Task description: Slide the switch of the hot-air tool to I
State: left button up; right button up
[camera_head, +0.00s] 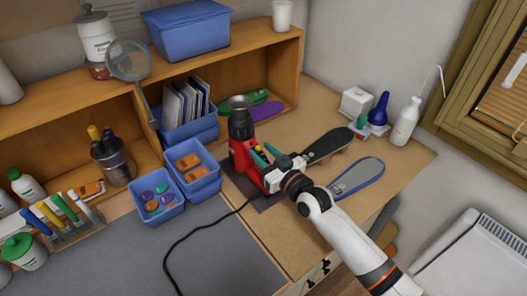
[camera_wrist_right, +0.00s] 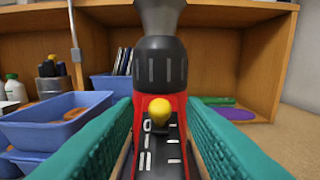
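The yellow switch knob (camera_wrist_right: 160,109) sits at the top of a dark plate (camera_wrist_right: 160,152) with white marks, beside the 0 mark. My right gripper (camera_head: 265,160) is at the tool's front. Its teal fingers (camera_wrist_right: 160,118) are apart, one on each side of the knob, with gaps between. The left gripper is not in view.
Blue bins (camera_head: 190,172) stand just left of the tool. A dark insole (camera_head: 328,144) and a blue-edged insole (camera_head: 357,178) lie to the right. A black cord (camera_head: 205,226) crosses the grey mat (camera_head: 225,260). A wooden shelf (camera_head: 270,65) stands behind.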

jog(key=shift+w+a, duration=0.1)
jog(key=shift+w, duration=0.05)
jog(key=shift+c, duration=0.6)
grip_shut()
jog(key=shift+s+d+f, duration=0.4)
jog(key=shift+s, duration=0.15)
jog(key=shift+r, duration=0.1)
jog(key=shift+o, duration=0.6)
grip_release()
jog(key=shift+s, duration=0.1)
